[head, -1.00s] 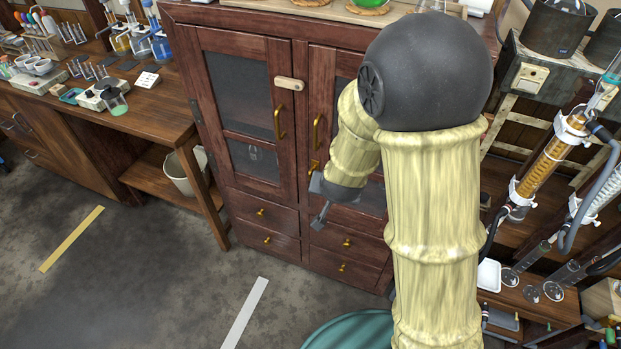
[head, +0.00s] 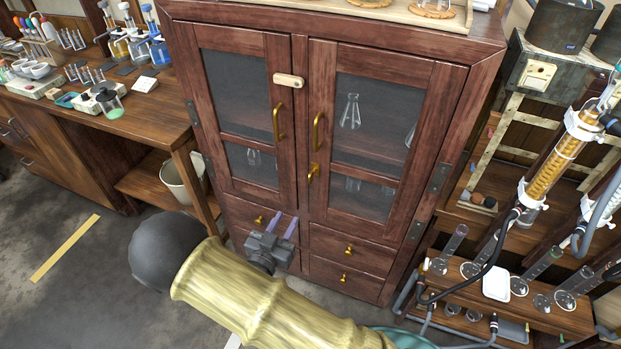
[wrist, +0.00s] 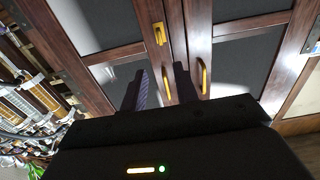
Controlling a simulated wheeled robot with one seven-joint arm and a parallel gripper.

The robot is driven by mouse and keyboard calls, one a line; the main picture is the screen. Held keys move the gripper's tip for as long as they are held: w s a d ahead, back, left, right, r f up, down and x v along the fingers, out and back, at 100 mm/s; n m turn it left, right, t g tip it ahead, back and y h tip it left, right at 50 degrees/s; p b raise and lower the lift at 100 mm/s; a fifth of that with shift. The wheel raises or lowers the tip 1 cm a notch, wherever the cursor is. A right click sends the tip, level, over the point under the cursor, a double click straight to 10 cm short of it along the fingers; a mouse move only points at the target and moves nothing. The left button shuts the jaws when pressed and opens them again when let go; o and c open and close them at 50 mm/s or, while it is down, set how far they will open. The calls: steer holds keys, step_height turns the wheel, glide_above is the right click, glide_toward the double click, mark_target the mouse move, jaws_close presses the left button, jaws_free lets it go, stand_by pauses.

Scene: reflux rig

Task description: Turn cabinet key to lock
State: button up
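The wooden cabinet (head: 302,120) has two shut glass doors. The small brass key (head: 314,172) sits on the inner edge of the right door, below that door's handle. In the wrist view, which is turned upside down, the key (wrist: 159,34) shows beyond my fingers. My gripper (head: 281,226) is low and left of the key, in front of the upper left drawer. Its two fingers point up toward the doors, with a gap between them. The gripper is open and empty, apart from the key. The key's exact turn is too small to tell.
Brass handles stand out on the left door (head: 278,123) and right door (head: 318,132). A pale wooden latch (head: 288,81) lies at the left door's top inner edge. The glassware rack (head: 520,295) stands at right. A workbench (head: 150,125) and bin (head: 180,180) are at left.

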mark_target(309, 180)
steer(key=shift+w, duration=0.1)
steer(key=p+x, duration=0.2)
steer(key=x, duration=1.4)
steer(key=shift+w+d+f, duration=0.1)
steer(key=shift+w, duration=0.2)
steer(key=shift+w+d, duration=0.2)
steer(key=shift+w, duration=0.1)
steer(key=shift+a, duration=0.1)
steer(key=shift+c, duration=0.2)
jaws_close()
